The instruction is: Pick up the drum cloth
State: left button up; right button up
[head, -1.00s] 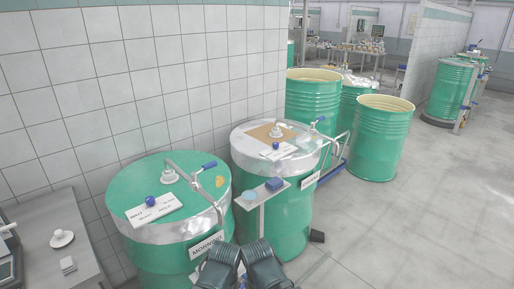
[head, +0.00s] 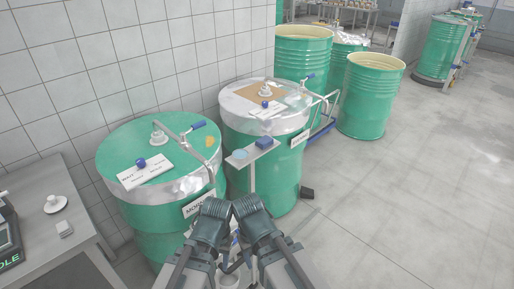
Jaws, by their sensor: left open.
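Two closed green drums stand along the tiled wall, the near drum (head: 160,180) and the far drum (head: 262,140). A small shelf between them holds a folded dark blue cloth-like pad (head: 264,143) and a pale blue round piece (head: 240,155). A flat brown square (head: 262,92) lies on the far drum's lid. I cannot tell for sure which is the drum cloth. My left gripper (head: 229,268) is low in front of the drums, open, mostly hidden by my arm links, and apart from these things. My right gripper cannot be made out.
Metal clamp arms with blue handles (head: 198,125) cross the drum lids. A grey bench (head: 40,235) with a white dispenser part (head: 55,203) stands at left. Open green drums (head: 370,95) stand behind. The floor at right (head: 420,200) is clear.

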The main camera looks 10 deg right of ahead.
aim_at(264, 142)
jog(key=i+l+u, duration=0.1)
jog(key=u, duration=0.35)
jog(key=l+u, duration=0.15)
jog(key=u, duration=0.35)
jog(key=i+l+u, duration=0.15)
jog(key=l+u, duration=0.2)
jog(key=l, duration=0.45)
jog(key=l+u, duration=0.4)
jog(key=l, duration=0.4)
jog(key=k+l+u, duration=0.1)
jog(key=l, duration=2.1)
